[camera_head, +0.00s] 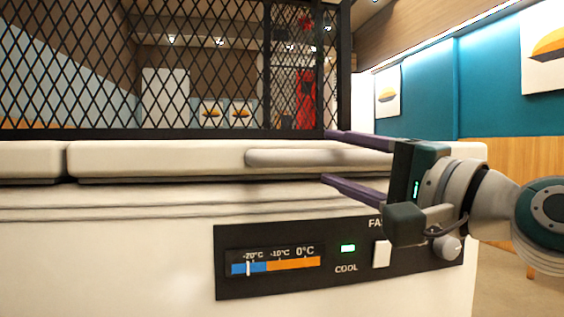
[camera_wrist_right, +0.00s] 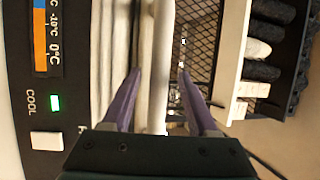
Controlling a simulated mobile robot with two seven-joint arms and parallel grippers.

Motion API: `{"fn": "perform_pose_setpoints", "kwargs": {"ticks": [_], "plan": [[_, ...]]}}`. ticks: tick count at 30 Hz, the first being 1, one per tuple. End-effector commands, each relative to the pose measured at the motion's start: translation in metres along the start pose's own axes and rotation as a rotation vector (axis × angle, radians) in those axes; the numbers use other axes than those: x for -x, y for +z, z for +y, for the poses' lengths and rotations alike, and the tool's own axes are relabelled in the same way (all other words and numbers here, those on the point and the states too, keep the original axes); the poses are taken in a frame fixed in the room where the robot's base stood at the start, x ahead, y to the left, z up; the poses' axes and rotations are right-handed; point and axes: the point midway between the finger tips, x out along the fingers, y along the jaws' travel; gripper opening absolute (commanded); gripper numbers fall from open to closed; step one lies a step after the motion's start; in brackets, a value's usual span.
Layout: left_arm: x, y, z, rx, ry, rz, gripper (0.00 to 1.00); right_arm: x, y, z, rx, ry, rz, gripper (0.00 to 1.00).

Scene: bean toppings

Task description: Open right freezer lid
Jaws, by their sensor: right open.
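The right freezer lid (camera_head: 160,160) is a long cream slab lying shut on the white chest freezer (camera_head: 110,265). Its pale rounded handle (camera_head: 285,158) sticks out along the front edge. My right gripper (camera_head: 324,157) comes in from the right with its two purple fingers open, one above and one below the level of the handle. In the right wrist view the handle (camera_wrist_right: 160,60) runs between the spread fingers (camera_wrist_right: 160,72), with a gap on the side of the right finger. My left gripper is not in view.
The left lid (camera_head: 30,160) lies beside the right one across a narrow gap. A control panel (camera_head: 340,258) with a green light and knob is below my right gripper. A black mesh screen (camera_head: 200,70) stands behind the lids. Open floor shows at the right.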

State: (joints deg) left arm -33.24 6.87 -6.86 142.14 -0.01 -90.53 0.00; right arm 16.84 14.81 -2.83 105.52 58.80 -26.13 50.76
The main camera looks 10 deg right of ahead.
Motion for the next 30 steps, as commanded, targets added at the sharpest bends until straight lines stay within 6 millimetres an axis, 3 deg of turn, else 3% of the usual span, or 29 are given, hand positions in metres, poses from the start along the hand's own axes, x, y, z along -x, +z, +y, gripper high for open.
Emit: {"fn": "perform_pose_setpoints", "kwargs": {"ticks": [6,15,30], "plan": [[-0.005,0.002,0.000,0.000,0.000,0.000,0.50,-0.019,0.000,0.001,0.000,0.000,0.000,0.59],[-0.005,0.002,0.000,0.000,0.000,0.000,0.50,-0.021,0.000,0.001,0.001,0.001,0.000,0.59],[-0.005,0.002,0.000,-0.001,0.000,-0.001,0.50,-0.021,0.000,0.001,0.001,0.001,0.000,0.03]]}}
